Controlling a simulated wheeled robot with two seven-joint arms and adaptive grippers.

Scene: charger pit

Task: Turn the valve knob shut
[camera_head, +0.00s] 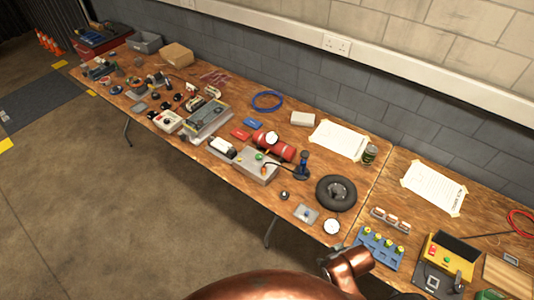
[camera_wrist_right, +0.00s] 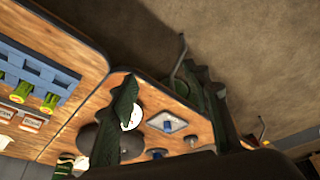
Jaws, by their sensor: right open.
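I cannot tell for sure which item is the valve knob. A small dark round knob (camera_head: 284,195) stands near the table's front edge. A blue-and-black upright fitting (camera_head: 302,168) stands behind it, beside a grey box (camera_head: 258,165) with a green button on top. My left gripper is not in view.
A black tyre (camera_head: 336,193), a grey plate (camera_head: 306,214) and a white round dial (camera_head: 332,227) lie close by. A red cylinder (camera_head: 285,152) lies behind the box. A blue rack (camera_head: 378,248) with yellow-green pieces is to the right. The floor in front is clear.

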